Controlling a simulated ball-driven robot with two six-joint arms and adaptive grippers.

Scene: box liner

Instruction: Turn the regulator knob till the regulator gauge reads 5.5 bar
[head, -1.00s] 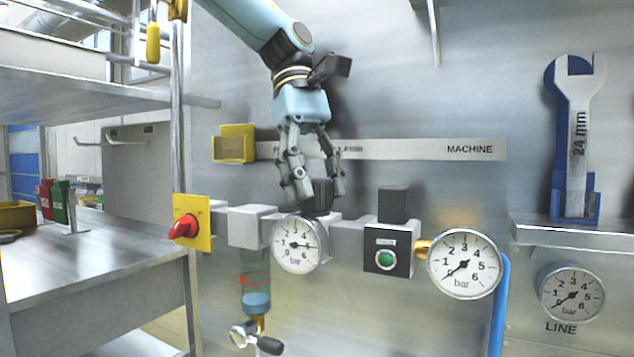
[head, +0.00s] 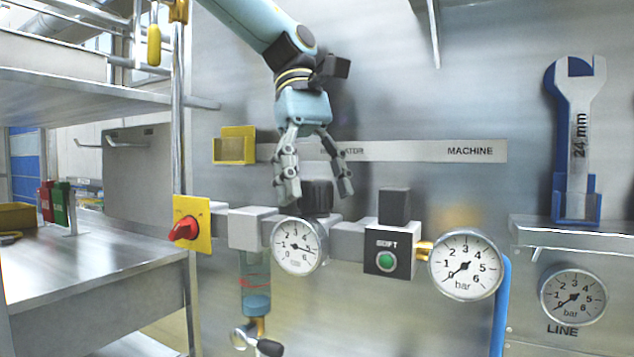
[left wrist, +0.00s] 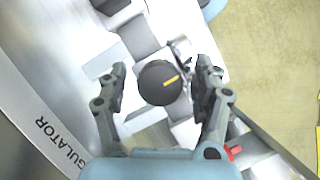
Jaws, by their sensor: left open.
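The black regulator knob (head: 316,198) stands on top of the regulator, behind its gauge. My left gripper (head: 315,193) is above it with the fingers open on both sides. In the left wrist view the knob (left wrist: 158,84) with its yellow mark lies between the open fingertips (left wrist: 162,72), with a gap on each side. The regulator gauge (head: 298,246) has its needle pointing right and slightly down, between about 5 and 6; the exact reading is too small to tell. My right gripper is not in view.
A red switch on a yellow plate (head: 192,224) is to the left. The soft-start block (head: 389,250) and machine gauge (head: 465,265) are to the right; that needle is near zero. A line gauge (head: 573,297) and wrench (head: 577,130) are at far right. A label strip (head: 420,149) runs behind the gripper.

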